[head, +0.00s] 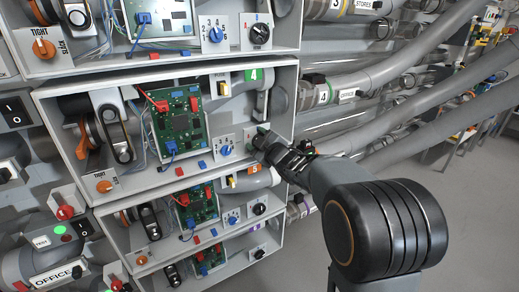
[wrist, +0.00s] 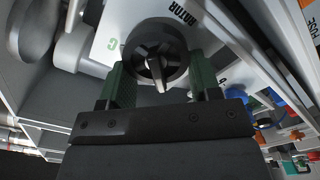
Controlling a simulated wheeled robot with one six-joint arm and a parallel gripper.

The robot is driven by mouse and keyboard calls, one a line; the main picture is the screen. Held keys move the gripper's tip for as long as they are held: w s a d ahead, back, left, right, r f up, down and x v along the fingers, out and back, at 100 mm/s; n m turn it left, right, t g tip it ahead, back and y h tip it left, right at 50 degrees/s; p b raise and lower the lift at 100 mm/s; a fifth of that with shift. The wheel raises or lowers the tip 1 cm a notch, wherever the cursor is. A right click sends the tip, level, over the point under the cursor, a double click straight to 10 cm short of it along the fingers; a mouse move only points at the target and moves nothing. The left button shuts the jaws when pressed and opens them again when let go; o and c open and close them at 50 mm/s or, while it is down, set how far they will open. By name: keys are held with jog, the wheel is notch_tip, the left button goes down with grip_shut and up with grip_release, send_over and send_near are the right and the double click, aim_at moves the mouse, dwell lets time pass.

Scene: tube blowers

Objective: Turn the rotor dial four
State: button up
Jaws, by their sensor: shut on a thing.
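The rotor dial four is a round black knob (wrist: 155,54) with a pointed raised grip, on a white plate marked ROTOR. In the wrist view its pointer faces down toward my gripper (wrist: 160,86). The two green fingers stand on either side of the knob and are shut on it. In the head view my gripper (head: 264,140) is at the right end of the open bay with the green 4 plate (head: 254,75). It hides most of the dial there.
Left of my gripper are a blue dial (head: 226,150), a green circuit board (head: 180,122) and an orange knob (head: 104,187). Similar bays lie above and below; the upper one has its own black dial (head: 260,33). Grey tubes (head: 385,115) run close on the right.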

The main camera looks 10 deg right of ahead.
jog(key=shift+a+f+n+b, duration=0.1)
jog(key=shift+f+n+b, duration=0.15)
jog(key=shift+n+b, duration=0.95)
jog(key=shift+n, duration=0.3)
jog(key=shift+r, duration=0.1)
jog(key=o, duration=0.6)
jog(key=shift+o, duration=0.2)
jog(key=p+v, duration=0.2)
jog(key=v, duration=1.2)
